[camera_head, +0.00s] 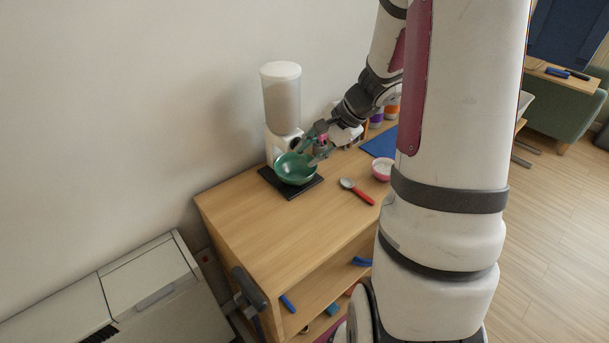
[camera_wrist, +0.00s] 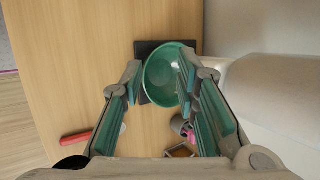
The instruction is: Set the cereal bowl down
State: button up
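The green cereal bowl (camera_head: 295,169) rests on a black square mat (camera_head: 268,176) on the wooden table, under the dispenser. It also shows in the wrist view (camera_wrist: 163,76), with the black mat (camera_wrist: 148,46) beneath it. My gripper (camera_head: 316,150) is at the bowl's right side in the head view. In the wrist view its fingers (camera_wrist: 158,82) stand apart, one left of the bowl and the other overlapping the bowl's right rim. The bowl looks empty. Whether a finger touches it I cannot tell.
A white dispenser (camera_head: 281,98) stands against the wall behind the bowl. A red-handled spoon (camera_head: 357,191) and a pink bowl (camera_head: 382,168) lie to the right. A blue mat (camera_head: 378,146) is farther back. The table's front left (camera_head: 255,225) is clear.

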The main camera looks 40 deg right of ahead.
jog(key=s+a+r+n+g, duration=0.1)
jog(key=s+a+r+n, duration=0.4)
jog(key=a, duration=0.3)
jog(key=s+a+r+n+g, duration=0.1)
jog(key=s+a+r+n, duration=0.2)
jog(key=a+r+n, duration=0.35)
jog(key=s+a+r+n+h, duration=0.1)
jog(key=s+a+r+n, duration=0.1)
jog(key=s, duration=0.4)
jog(key=s+a+r+n+h, duration=0.2)
jog(key=s+a+n, duration=0.1)
jog(key=s, duration=0.3)
jog(key=shift+s+a+r+n+h, duration=0.3)
jog(key=shift+s+a+r+n, duration=0.05)
